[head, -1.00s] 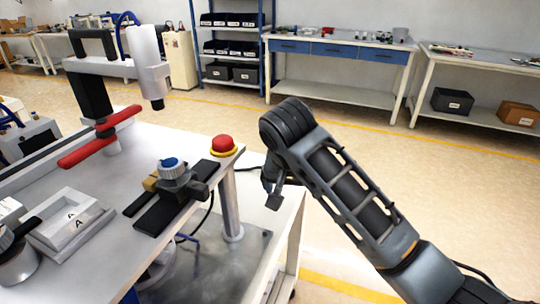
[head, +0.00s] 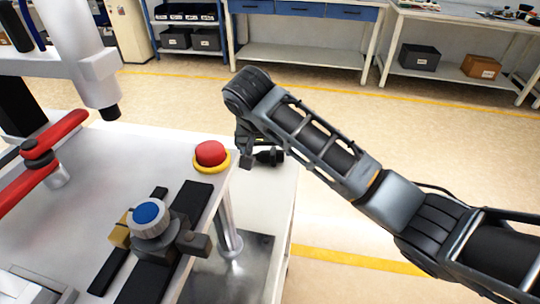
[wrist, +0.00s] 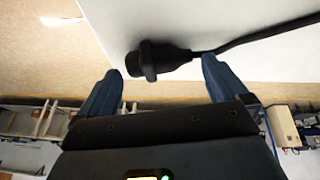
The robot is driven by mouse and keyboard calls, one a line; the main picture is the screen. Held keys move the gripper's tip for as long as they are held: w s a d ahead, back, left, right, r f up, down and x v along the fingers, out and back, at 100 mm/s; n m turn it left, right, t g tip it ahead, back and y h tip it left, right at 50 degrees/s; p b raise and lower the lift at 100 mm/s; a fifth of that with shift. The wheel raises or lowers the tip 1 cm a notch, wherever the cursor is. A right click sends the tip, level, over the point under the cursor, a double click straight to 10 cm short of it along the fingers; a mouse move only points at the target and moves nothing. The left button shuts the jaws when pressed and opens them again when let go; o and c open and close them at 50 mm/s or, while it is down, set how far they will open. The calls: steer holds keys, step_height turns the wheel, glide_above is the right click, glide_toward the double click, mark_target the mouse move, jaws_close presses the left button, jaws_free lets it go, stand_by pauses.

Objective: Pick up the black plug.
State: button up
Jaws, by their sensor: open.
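The black plug (wrist: 153,60) lies on a white surface, with its black cable running off to the upper right in the wrist view. In the head view the plug (head: 268,157) shows beside my gripper (head: 246,142), just below the end of my arm. In the wrist view my gripper (wrist: 160,66) is open, with two bluish fingers pointing at the plug. The plug appears across the gap between the fingertips, its cable end near the right one. I cannot tell whether the fingers touch it.
The white surface (head: 262,210) with the plug is beside a grey worktable (head: 85,185). On the worktable are a red button on a yellow base (head: 211,155), a blue-topped knob device (head: 149,218) and a red-handled press (head: 40,158). Open floor lies beyond.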

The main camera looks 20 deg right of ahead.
steer(key=shift+x, duration=1.25)
steer(key=shift+c, duration=0.5)
steer(key=c, duration=0.9)
